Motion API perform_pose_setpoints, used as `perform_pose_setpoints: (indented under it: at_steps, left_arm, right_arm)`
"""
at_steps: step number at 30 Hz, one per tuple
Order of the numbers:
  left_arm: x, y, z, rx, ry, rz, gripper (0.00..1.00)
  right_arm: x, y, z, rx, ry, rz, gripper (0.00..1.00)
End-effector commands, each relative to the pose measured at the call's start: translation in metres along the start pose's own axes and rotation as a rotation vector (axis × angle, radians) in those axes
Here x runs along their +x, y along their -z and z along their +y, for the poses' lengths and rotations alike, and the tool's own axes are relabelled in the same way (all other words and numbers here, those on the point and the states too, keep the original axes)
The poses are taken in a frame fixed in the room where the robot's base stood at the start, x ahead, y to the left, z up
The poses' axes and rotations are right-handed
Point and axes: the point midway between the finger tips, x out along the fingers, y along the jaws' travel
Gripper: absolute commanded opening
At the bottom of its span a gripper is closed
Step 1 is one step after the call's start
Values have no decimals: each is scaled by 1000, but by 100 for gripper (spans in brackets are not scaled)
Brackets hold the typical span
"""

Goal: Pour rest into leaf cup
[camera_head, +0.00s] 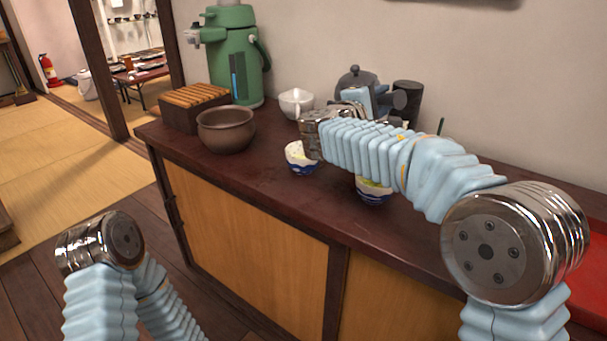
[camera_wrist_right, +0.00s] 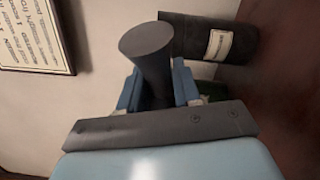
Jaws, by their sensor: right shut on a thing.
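The dark grey teapot (camera_head: 354,80) is at the back of the counter, partly behind my right gripper (camera_head: 372,101). That gripper is shut on the teapot's flared side handle (camera_head: 399,99). In the wrist view the handle (camera_wrist_right: 148,45) sticks up between the blue fingers of the gripper (camera_wrist_right: 158,88). I cannot tell whether the teapot touches the counter. A small white and blue cup (camera_head: 301,165) stands in front of my right wrist. A second cup (camera_head: 374,199), yellow-green inside, is partly hidden under my right forearm. I cannot tell which has a leaf pattern. My left gripper is out of view.
A white cup (camera_head: 296,104) stands left of the teapot. A dark canister (camera_head: 412,93) is behind the handle, with its label (camera_wrist_right: 219,45) showing in the wrist view. A brown bowl (camera_head: 226,131), slatted box (camera_head: 190,110) and green dispenser (camera_head: 232,60) fill the left end.

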Motion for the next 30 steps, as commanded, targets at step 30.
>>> perform_pose_setpoints:
  at_steps: [30]
  left_arm:
    - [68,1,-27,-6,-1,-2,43]
  right_arm:
    - [-49,9,1,-70,-403,-116,0]
